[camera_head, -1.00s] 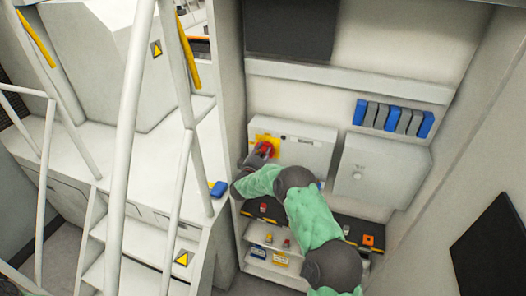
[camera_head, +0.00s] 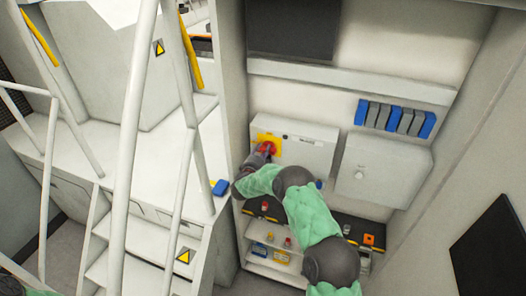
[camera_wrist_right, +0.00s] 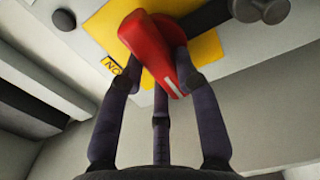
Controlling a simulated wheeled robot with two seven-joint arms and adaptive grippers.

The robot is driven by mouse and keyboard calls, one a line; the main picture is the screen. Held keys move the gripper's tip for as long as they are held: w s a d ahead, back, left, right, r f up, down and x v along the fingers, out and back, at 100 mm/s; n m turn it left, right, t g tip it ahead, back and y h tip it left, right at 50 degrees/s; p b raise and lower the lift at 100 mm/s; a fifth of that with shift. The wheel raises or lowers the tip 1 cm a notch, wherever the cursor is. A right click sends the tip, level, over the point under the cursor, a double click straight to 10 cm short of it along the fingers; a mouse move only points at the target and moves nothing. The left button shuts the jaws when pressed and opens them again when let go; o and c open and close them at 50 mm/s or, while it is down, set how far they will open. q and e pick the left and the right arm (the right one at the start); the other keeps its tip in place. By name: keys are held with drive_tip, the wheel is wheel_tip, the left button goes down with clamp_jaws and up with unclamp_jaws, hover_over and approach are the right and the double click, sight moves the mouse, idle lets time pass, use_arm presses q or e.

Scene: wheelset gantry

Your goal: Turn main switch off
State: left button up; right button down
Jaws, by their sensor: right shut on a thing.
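The main switch is a red handle (camera_head: 268,148) on a yellow plate (camera_head: 262,138), on the front of a white wall box (camera_head: 308,150). In the right wrist view the red handle (camera_wrist_right: 150,48) is tilted, its lower end between the fingers, with the yellow plate (camera_wrist_right: 207,50) behind it. A small yellow label, partly hidden, reads "NO" from this side. My right gripper (camera_head: 262,154) is at the switch; the right wrist view shows its fingers (camera_wrist_right: 160,75) closed around the handle.
A second white box (camera_head: 383,170) is right of the switch box. Blue and grey binders (camera_head: 394,118) stand on a shelf above it. Below my right arm is a dark worktop (camera_head: 345,228) with small items. White stairs and railings (camera_head: 135,130) fill the left.

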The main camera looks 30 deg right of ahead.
idle(0.3)
drive_tip(key=c, duration=0.9)
unclamp_jaws()
drive_tip(key=v, duration=1.2)
